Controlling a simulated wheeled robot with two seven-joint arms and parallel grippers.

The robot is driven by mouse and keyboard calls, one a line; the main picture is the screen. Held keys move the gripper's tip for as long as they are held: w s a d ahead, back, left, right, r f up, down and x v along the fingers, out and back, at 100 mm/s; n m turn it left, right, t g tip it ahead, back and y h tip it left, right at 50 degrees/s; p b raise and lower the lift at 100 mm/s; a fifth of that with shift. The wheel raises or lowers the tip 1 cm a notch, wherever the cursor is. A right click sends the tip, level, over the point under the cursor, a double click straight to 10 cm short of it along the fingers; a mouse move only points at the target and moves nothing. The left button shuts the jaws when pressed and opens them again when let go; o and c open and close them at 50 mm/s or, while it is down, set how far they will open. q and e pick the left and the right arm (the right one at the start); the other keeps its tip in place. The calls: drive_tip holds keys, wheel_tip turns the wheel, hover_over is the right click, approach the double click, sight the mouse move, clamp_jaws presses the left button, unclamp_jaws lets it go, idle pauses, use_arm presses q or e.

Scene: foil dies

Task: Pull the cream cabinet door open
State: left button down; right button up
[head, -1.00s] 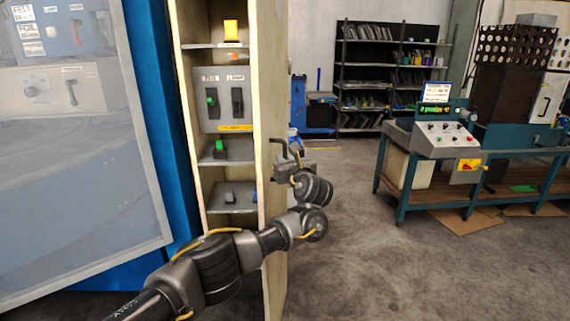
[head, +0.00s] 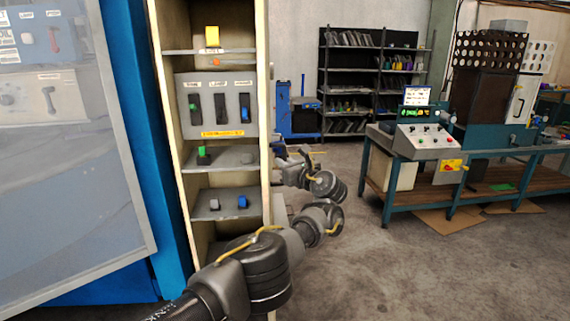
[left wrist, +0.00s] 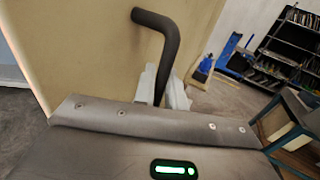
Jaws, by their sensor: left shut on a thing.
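The cream cabinet door (head: 263,90) stands open in the head view, seen almost edge-on at the right of the cabinet's shelves (head: 225,165). In the left wrist view the door's cream face (left wrist: 75,50) fills the left side, with a dark bent bar handle (left wrist: 165,40) standing out from it. My left gripper (head: 282,160) is beside the door's right side. Its pale fingers (left wrist: 165,88) are shut around the lower part of the handle. The fingertips are hard to make out in the head view. My right gripper is in neither view.
The shelves hold a grey switch panel (head: 217,105) and small coloured switches. A blue machine with a clear guard (head: 60,170) stands close at the left. A workbench (head: 420,185) stands at the right, a dark rack (head: 370,85) behind. The floor between is clear.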

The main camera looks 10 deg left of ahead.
use_arm(q)
drive_tip(key=shift+w+a+r, duration=0.1)
drive_tip(key=shift+r, duration=0.25)
drive_tip(key=c, duration=1.7)
unclamp_jaws()
drive_tip(key=shift+f, duration=0.1)
drive_tip(key=shift+o, duration=0.7)
drive_tip(key=shift+w+f, duration=0.1)
drive_tip(key=shift+f, duration=0.15)
drive_tip(key=v, duration=1)
drive_tip(key=shift+s+d+p, duration=0.25)
drive_tip(key=shift+p, duration=0.15)
